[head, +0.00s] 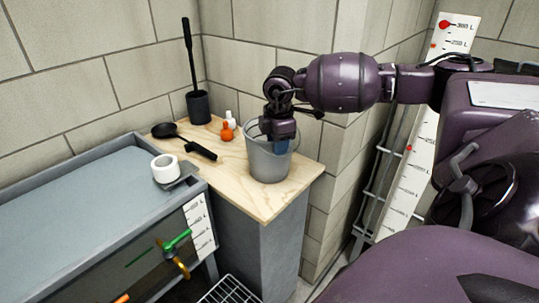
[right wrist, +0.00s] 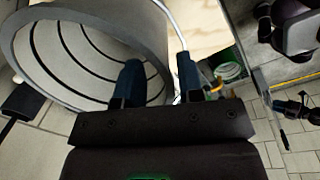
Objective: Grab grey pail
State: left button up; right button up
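The grey pail (head: 268,166) stands upright on the wooden top of a cabinet in the corner. My right gripper (head: 281,146) points down at the pail's rim on the right-hand side. In the right wrist view, the pail (right wrist: 85,48) shows its ringed inside and thick rim. There my right gripper (right wrist: 159,82) is open, with one finger inside the pail and the other outside, the wall between them with a gap. A thin wire handle runs close to the outer finger. My left gripper is not seen in the head view.
On the wooden top (head: 262,208) are a dark brush in its holder (head: 198,106), an orange bottle (head: 226,132), a white bottle (head: 230,117) and a black ladle-like tool (head: 184,139). Block walls stand close behind.

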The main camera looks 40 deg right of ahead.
jog(key=shift+f, duration=0.6)
jog(key=shift+c, duration=0.2)
grip_shut()
jog(key=shift+r, duration=0.1)
